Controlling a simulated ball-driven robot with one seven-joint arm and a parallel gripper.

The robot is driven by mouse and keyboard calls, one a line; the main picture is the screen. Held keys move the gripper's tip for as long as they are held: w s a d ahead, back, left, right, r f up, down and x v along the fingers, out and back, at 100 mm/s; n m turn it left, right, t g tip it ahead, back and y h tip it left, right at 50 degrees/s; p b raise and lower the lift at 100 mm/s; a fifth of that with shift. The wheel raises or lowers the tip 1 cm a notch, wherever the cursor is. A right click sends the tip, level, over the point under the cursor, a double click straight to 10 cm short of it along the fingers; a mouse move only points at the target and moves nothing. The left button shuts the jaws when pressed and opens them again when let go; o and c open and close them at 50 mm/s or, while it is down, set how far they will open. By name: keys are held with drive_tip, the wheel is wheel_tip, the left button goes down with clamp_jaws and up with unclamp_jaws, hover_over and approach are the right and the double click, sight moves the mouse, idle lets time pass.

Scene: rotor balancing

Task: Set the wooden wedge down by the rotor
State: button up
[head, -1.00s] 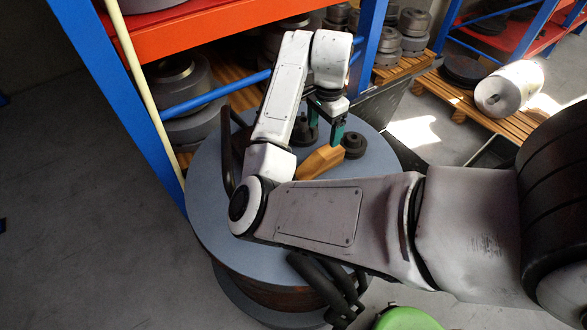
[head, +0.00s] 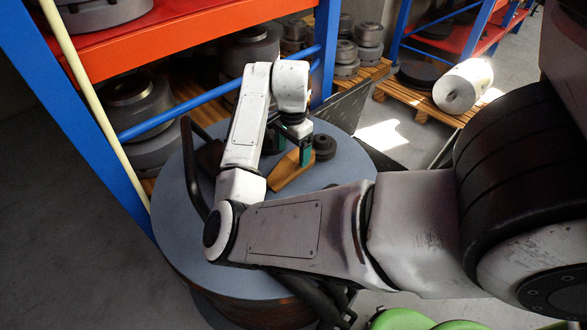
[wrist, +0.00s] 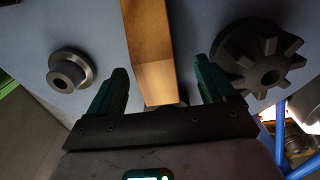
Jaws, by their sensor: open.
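The wooden wedge (head: 287,174) lies on the round blue-grey table top (head: 175,215). In the wrist view the wedge (wrist: 150,45) runs between the two green fingers, its end face near the palm. My gripper (head: 294,148) is open at the wedge in the head view. In the wrist view my gripper (wrist: 162,72) shows a gap on both sides of the wood. A dark toothed wheel (wrist: 255,60), possibly the rotor, lies right of the wedge, close to the right finger. In the head view my arm partly hides that area.
A dark flanged part (wrist: 70,72) lies left of the wedge in the wrist view; it also shows in the head view (head: 325,147). A blue and orange rack (head: 190,30) with metal parts stands behind the table. A pallet (head: 420,108) holds a pale cylinder (head: 463,86).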

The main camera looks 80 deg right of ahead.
sight(294, 158)
drive_tip(key=f+b, duration=0.4)
drive_tip(key=f, duration=0.1)
drive_tip(key=shift+s+a+b, duration=0.2)
drive_tip(key=shift+a+b, duration=0.1)
drive_tip(key=shift+r, duration=0.1)
drive_tip(key=shift+c, duration=0.2)
drive_tip(key=c, duration=1.2)
drive_tip(key=shift+r, duration=0.1)
drive_tip(key=shift+r+p, duration=0.7)
drive_tip(key=shift+p, duration=0.25)
drive_tip(key=s+a+r+p, duration=0.7)
drive_tip(key=s+r+p, duration=0.4)
drive_tip(key=s+p, duration=0.1)
drive_tip(key=shift+a+r+p, duration=0.15)
drive_tip(key=shift+a+p, duration=0.1)
drive_tip(key=shift+p, duration=0.05)
